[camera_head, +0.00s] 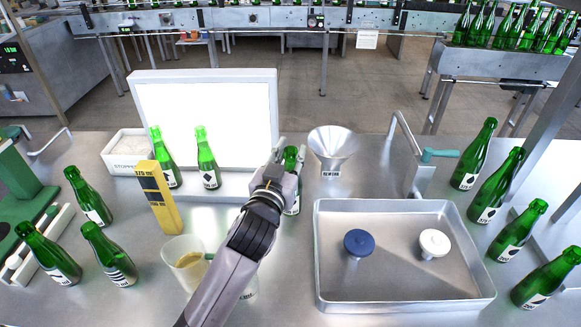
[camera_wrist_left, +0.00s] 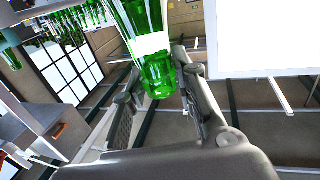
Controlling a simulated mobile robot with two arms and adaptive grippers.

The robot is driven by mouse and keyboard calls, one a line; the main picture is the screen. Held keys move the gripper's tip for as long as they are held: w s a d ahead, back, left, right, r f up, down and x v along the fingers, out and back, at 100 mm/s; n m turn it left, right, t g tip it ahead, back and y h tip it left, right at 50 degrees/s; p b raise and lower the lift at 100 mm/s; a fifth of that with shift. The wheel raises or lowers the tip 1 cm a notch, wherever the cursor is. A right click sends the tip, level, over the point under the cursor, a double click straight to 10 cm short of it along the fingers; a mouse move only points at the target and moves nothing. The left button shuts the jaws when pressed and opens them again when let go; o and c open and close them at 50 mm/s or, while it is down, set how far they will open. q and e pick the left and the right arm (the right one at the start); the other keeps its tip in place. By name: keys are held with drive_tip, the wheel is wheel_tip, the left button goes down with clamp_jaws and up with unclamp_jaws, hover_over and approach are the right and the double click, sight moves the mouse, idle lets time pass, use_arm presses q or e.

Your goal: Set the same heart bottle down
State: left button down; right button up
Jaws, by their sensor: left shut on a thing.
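A green bottle (camera_head: 292,205) is in my left gripper (camera_head: 289,158), just right of the white light panel. The arm and gripper cover much of the bottle, and I cannot make out a heart on its label. In the left wrist view the green bottle (camera_wrist_left: 152,50) with a white label band is between the two fingers of the left gripper (camera_wrist_left: 160,95). I cannot tell whether its base touches the bench. Two other green bottles (camera_head: 163,160) (camera_head: 207,160) stand in front of the lit panel (camera_head: 205,105). My right gripper is not in view.
A funnel (camera_head: 333,145) stands close right of the held bottle. A metal tray (camera_head: 400,290) holds a blue and a white knob. A yellow box (camera_head: 158,198) and a jug (camera_head: 185,262) stand left of my arm. Several green bottles line both bench sides.

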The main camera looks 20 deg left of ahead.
sight(291, 168)
use_arm(q)
wheel_tip(291, 168, down, 3)
drive_tip(key=shift+r, duration=0.1)
drive_tip(key=shift+f, duration=0.75)
drive_tip(key=c, duration=1.7)
unclamp_jaws()
drive_tip(key=o, duration=0.4)
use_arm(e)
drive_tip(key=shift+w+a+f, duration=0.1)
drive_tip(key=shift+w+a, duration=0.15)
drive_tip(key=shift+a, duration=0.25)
use_arm(q)
drive_tip(key=shift+r, duration=0.1)
